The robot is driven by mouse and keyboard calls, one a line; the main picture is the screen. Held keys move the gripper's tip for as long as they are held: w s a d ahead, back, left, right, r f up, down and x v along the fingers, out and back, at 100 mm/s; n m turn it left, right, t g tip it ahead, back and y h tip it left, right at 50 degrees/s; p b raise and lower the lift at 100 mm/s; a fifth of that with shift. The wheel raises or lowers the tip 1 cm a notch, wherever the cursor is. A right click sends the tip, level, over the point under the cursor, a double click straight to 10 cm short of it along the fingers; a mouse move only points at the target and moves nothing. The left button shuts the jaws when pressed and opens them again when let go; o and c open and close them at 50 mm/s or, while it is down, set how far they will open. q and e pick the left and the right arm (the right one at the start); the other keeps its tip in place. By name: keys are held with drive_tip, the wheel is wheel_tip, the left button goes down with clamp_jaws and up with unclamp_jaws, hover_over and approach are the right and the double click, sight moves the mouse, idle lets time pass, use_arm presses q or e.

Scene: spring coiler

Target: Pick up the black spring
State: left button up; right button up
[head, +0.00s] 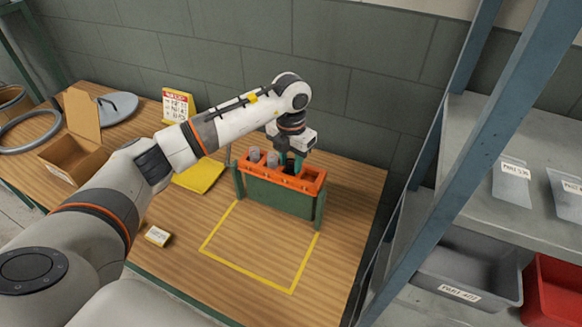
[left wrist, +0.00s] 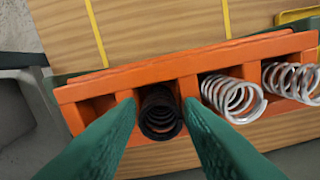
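The black spring (left wrist: 160,113) stands in a slot of the orange-topped rack in the left wrist view, beside two silver springs (left wrist: 232,96) (left wrist: 292,80). My left gripper (left wrist: 160,125) is open, with its green fingers on either side of the black spring and a gap visible to each side. In the head view, my left gripper (head: 291,160) points down over the right part of the rack (head: 278,196). The black spring is hard to make out there. My right gripper is in neither view.
A yellow taped rectangle (head: 292,292) marks clear table in front of the rack. A blue-framed shelf (head: 440,150) with bins stands at the right.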

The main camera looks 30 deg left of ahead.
use_arm(q)
drive_tip(key=c, duration=0.6)
drive_tip(key=shift+r, duration=0.1)
drive_tip(key=shift+c, duration=0.2)
